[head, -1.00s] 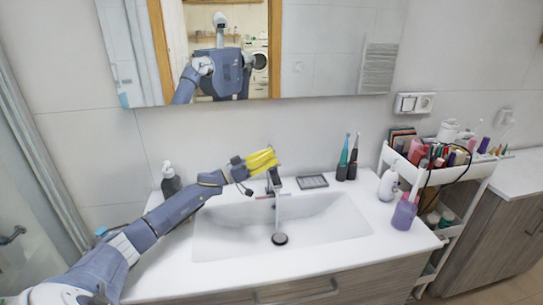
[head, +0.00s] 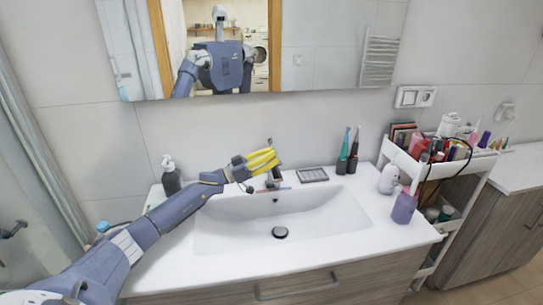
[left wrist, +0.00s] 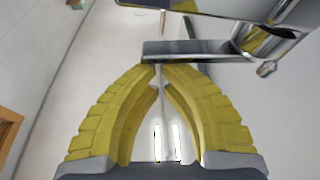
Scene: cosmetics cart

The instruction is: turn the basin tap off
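The chrome basin tap (head: 273,183) stands at the back of the white basin (head: 215,225), its lever low over the body. No water stream shows under the spout. My left gripper (head: 279,160), with yellow fingers, is just above the tap. In the left wrist view the fingertips (left wrist: 160,68) are together, right at the edge of the flat chrome lever (left wrist: 190,51). I cannot tell whether they touch it. Nothing shows between the fingers. The tap is partly hidden by the gripper in the head view. My right gripper is not directly in view.
A dark soap dispenser (head: 171,178) stands left of the basin. A soap dish (head: 312,175), two electric toothbrushes (head: 347,160), a white bottle (head: 388,180) and a purple bottle (head: 404,207) stand to the right. A full cosmetics cart (head: 445,170) is farther right. The mirror (head: 330,45) hangs above.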

